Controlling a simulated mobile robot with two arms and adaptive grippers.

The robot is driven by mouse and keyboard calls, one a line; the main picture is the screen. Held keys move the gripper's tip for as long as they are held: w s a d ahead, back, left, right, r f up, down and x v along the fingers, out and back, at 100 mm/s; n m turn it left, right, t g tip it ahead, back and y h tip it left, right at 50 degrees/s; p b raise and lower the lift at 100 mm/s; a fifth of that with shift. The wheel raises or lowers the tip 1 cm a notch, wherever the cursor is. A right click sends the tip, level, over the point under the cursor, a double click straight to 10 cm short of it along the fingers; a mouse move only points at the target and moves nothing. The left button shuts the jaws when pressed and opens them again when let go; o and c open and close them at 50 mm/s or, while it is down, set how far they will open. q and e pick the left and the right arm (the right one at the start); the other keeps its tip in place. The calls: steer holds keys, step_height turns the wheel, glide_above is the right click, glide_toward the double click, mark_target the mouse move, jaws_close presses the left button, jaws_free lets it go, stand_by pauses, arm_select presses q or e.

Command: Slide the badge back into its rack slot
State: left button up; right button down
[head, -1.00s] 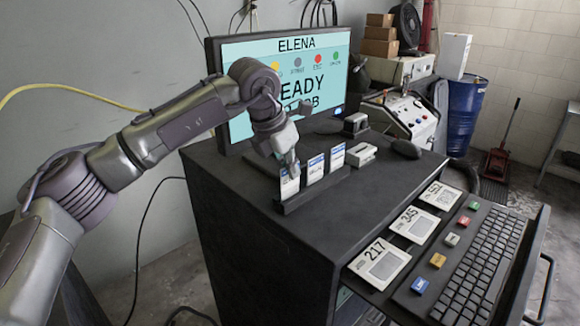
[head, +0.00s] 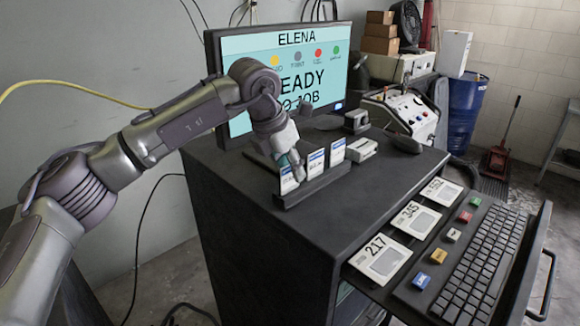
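A dark badge rack (head: 318,187) stands on top of the black cabinet. Three white and blue badges stand upright along it: a left badge (head: 287,181), a middle badge (head: 315,164) and a right badge (head: 338,151). My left gripper (head: 298,172) reaches down from the left, its fingertips at the left badge's right edge, near the middle badge. The small fingers overlap the badges, so I cannot tell whether they hold the left one. How deep its lower edge sits in the rack is unclear. My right gripper is not in view.
A monitor (head: 290,80) stands behind the rack. The pulled-out drawer holds a keyboard (head: 470,260) and numbered cards, including 217 (head: 380,261). The cabinet top in front is clear.

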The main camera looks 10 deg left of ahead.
arm_select(q)
steer(key=shift+r, duration=0.1)
steer(key=v, duration=1.2)
